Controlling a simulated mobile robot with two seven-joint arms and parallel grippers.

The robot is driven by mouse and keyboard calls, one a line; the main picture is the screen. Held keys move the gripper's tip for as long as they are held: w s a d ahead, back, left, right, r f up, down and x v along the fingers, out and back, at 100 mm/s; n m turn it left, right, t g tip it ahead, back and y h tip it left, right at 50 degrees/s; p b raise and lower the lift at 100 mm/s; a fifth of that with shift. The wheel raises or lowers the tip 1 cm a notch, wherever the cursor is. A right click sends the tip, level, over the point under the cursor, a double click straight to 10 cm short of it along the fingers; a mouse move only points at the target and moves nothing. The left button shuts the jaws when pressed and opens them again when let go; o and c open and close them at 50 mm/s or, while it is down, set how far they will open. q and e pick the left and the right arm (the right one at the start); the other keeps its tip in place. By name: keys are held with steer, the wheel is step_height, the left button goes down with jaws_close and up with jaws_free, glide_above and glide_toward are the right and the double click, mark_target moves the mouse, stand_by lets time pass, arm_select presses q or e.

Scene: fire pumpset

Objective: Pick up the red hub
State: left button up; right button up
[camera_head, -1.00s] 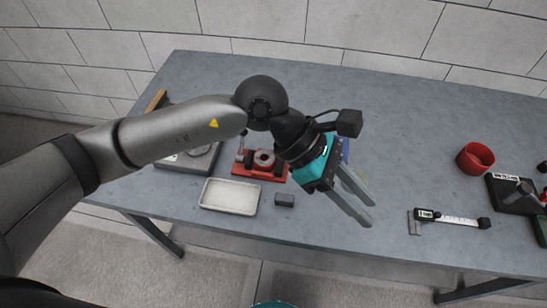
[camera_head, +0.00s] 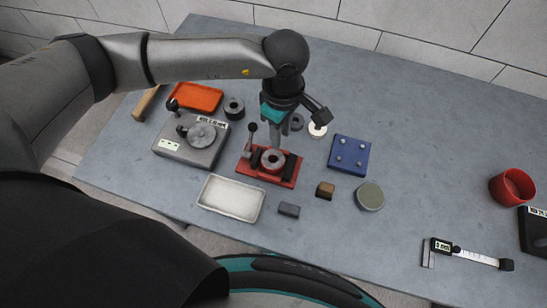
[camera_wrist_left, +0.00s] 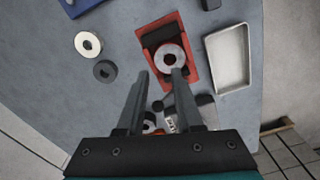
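A round hub (camera_head: 272,160) with a grey ring-shaped face and a dark red centre sits in a red fixture (camera_head: 289,180) with dark jaws and a black-knobbed lever. In the left wrist view the hub (camera_wrist_left: 170,57) lies just beyond my fingertips, in the red fixture (camera_wrist_left: 189,82). My left gripper (camera_head: 276,146) points down, directly behind and above the hub. In the wrist view its two fingers (camera_wrist_left: 162,75) are apart with nothing held between them. Whether a fingertip touches the hub cannot be told. My right gripper is not in view.
A white tray (camera_head: 231,198), dark block (camera_head: 289,209) and brown block (camera_head: 325,190) lie in front. A grey device (camera_head: 190,148) stands left, a blue pegged plate (camera_head: 349,155) right. Loose rings (camera_head: 317,129) lie behind.

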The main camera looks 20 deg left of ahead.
mark_target(278, 153)
arm_select(q)
step_height(278, 153, down, 3)
steer(key=shift+f, duration=0.5)
steer(key=shift+w+a+f, duration=0.1)
steer(key=shift+f, duration=0.3)
steer(key=f, duration=0.4)
steer(key=shift+w+a+f, duration=0.1)
steer(key=shift+a+f, duration=0.1)
steer(key=shift+a, duration=0.05)
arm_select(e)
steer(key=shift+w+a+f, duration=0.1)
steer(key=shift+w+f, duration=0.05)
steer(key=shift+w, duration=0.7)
arm_select(q)
jaws_close()
steer(key=shift+r, duration=0.1)
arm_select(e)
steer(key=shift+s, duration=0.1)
arm_select(q)
steer(key=shift+w, duration=0.1)
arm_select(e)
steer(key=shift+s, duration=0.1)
